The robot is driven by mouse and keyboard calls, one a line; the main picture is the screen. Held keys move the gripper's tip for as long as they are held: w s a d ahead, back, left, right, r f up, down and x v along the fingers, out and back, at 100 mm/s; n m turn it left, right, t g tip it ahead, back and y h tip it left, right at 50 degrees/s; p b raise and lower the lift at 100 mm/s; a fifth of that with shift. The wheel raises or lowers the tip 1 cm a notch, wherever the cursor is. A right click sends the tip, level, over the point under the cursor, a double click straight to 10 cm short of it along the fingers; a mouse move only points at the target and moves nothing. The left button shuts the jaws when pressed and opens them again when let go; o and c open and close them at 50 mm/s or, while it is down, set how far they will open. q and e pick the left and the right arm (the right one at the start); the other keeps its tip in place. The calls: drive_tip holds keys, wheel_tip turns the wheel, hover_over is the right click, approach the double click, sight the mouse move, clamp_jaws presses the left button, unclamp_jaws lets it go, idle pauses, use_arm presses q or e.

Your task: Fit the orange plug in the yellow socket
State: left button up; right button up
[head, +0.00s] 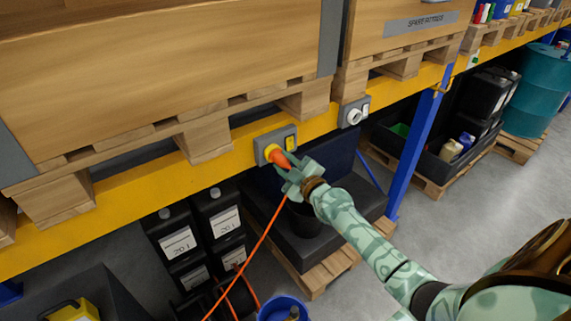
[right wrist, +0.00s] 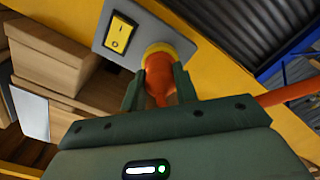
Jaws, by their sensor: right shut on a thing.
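The orange plug (head: 279,158) is between the fingers of my right gripper (head: 289,170), which is shut on it. In the right wrist view the plug (right wrist: 158,76) points at the yellow socket (right wrist: 165,49), and its front end meets the socket's ring. I cannot tell how deep it sits. The socket (head: 270,149) is on a grey plate with a yellow switch (head: 290,142), fixed to the yellow beam. An orange cable (head: 262,238) runs down from the plug. My left gripper is in neither view.
A second grey plate with a white round socket (head: 354,116) is further right on the yellow beam (head: 130,190). Wooden pallets and crates stand above the beam. Black canisters (head: 178,240), a blue bucket (head: 284,308) and a blue upright (head: 420,130) are below.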

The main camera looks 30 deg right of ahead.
drive_tip(key=shift+w, duration=0.1)
idle(0.5)
drive_tip(key=o, duration=1.2)
drive_tip(key=shift+w, duration=0.1)
drive_tip(key=shift+c, duration=0.2)
drive_tip(key=shift+w, duration=0.1)
drive_tip(key=shift+s+d, duration=0.1)
drive_tip(key=shift+s, duration=1.6)
drive_tip(key=shift+s+d, duration=0.15)
drive_tip(key=shift+s, duration=1.3)
drive_tip(key=shift+s+d, duration=0.1)
drive_tip(key=shift+s, duration=1.35)
